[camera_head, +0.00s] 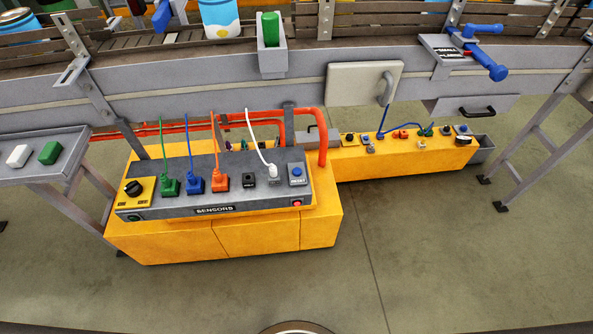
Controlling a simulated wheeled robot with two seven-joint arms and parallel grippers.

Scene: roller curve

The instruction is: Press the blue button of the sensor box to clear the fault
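The sensor box (236,199), a dark grey panel marked like "SENSORS", sits on a yellow cabinet in front of the conveyor. Its blue button (296,171) is at the right end of the top face, above a label that reads like "RESET". A black rotary knob on a yellow plate (134,188) is at the left end. Between them are green, blue and orange plugs with cables, an empty black socket (248,180) and a white plug (273,171). A small red light (297,204) shows on the front at the right. Neither of my grippers is in view.
An orange tube rail (322,140) rises behind the sensor box at its right end. A second yellow box (400,158) with plugs and knobs stands further right. A grey side tray (40,170) with white and green blocks is at the left. Floor in front is clear.

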